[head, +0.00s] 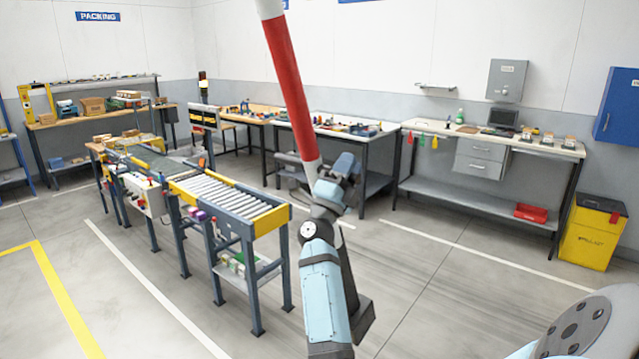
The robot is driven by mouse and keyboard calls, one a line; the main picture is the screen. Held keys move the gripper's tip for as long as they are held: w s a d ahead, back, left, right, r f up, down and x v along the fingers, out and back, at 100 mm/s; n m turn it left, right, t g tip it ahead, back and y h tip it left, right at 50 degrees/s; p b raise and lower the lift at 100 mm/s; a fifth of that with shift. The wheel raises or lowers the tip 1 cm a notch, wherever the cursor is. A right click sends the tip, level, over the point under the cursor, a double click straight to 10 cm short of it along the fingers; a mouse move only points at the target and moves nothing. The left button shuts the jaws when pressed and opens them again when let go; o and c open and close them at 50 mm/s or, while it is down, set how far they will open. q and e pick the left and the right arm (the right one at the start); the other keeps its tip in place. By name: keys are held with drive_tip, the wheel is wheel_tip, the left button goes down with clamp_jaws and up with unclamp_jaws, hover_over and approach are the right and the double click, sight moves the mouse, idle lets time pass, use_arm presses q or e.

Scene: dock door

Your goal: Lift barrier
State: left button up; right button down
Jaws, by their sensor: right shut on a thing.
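The barrier (290,85) is a red and white striped pole. It stands steeply raised in the middle of the head view, leaning a little to the left toward its top, and its upper end runs out of the picture. My right gripper (318,180) is shut on the barrier near the lower end that shows. The gripper and wrist hide part of the pole there. The barrier's pivot and post are not in view. My left gripper is not in view.
A roller conveyor (228,197) stands to the left. Workbenches (490,140) with tools line the back walls. A yellow bin (592,235) stands at the right, below a blue wall cabinet (617,105). The grey floor between conveyor and bin is mostly clear.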

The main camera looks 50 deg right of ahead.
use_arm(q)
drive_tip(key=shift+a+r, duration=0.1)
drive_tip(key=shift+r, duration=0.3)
use_arm(e)
drive_tip(key=d, duration=1.3)
drive_tip(key=shift+w+d+r+y, duration=0.15)
drive_tip(key=shift+w+r+y, duration=0.15)
drive_tip(key=shift+w+r, duration=0.1)
drive_tip(key=c, duration=1.1)
unclamp_jaws()
drive_tip(key=shift+c, duration=0.2)
drive_tip(key=shift+o, duration=1.1)
drive_tip(key=shift+w+d+f, duration=0.1)
drive_tip(key=shift+d, duration=0.2)
use_arm(q)
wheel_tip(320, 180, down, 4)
drive_tip(key=b, duration=0.4)
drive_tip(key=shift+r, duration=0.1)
use_arm(e)
drive_tip(key=w+v, duration=0.1)
drive_tip(key=v, duration=1.2)
drive_tip(key=shift+s+a, duration=0.45)
